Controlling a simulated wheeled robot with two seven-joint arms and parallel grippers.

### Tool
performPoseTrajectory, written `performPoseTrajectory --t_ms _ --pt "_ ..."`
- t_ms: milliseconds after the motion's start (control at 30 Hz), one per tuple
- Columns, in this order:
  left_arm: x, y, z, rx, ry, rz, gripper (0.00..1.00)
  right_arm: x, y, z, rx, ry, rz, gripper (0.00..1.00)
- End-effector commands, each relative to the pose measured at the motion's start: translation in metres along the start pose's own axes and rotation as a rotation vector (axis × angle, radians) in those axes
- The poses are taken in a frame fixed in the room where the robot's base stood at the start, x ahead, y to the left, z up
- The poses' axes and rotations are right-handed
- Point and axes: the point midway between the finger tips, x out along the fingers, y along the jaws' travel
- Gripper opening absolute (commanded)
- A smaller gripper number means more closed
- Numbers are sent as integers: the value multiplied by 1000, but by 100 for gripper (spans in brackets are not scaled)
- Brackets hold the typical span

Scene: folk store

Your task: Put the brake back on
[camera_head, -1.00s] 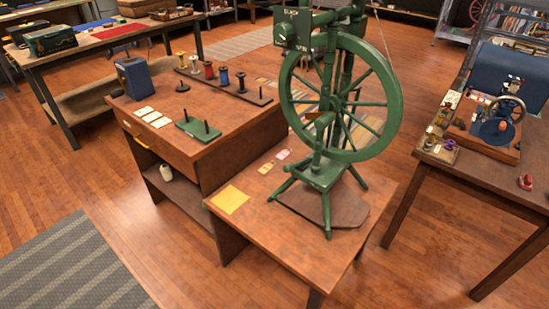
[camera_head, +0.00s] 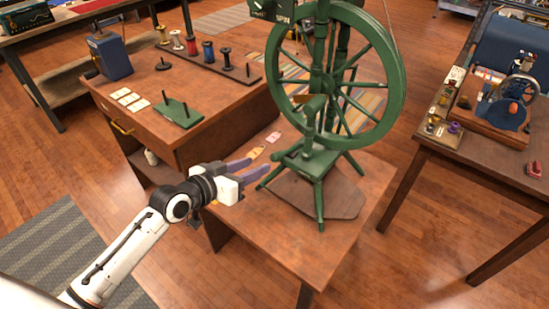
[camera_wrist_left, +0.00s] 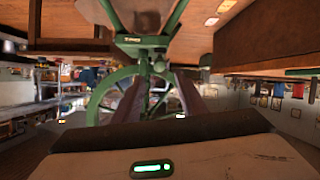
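The green spinning wheel (camera_head: 392,88) stands on a wooden table, its big spoked wheel upright on splayed legs. Low on its frame is a green block (camera_head: 308,160) with a small label I cannot read. I cannot pick out the brake for certain. My left gripper (camera_head: 259,166) is open and empty, left of the wheel's legs and above the table. In the left wrist view its two fingers (camera_wrist_left: 158,86) are apart, with the green wheel (camera_wrist_left: 103,96) beyond them. The labelled green block (camera_wrist_left: 140,42) shows above them there. My right gripper is not in view.
A wooden cabinet (camera_head: 170,125) at the left holds a bobbin rack (camera_head: 240,75), white cards and a blue box (camera_head: 110,55). Coloured tags (camera_head: 256,152) lie behind my gripper. A side table (camera_head: 480,165) with a sewing machine stands at the right. Floor is open between the tables.

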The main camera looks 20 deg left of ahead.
Motion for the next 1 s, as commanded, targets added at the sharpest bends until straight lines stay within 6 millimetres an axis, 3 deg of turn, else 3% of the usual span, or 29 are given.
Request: performPoseTrajectory --t_ms 500,700,1000 --pt "84 1 -1 -3 2 2 38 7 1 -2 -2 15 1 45" --pt "98 0 -1 -1 2 1 38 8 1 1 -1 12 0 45" --pt "100 1 -1 -1 1 1 38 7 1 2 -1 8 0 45"
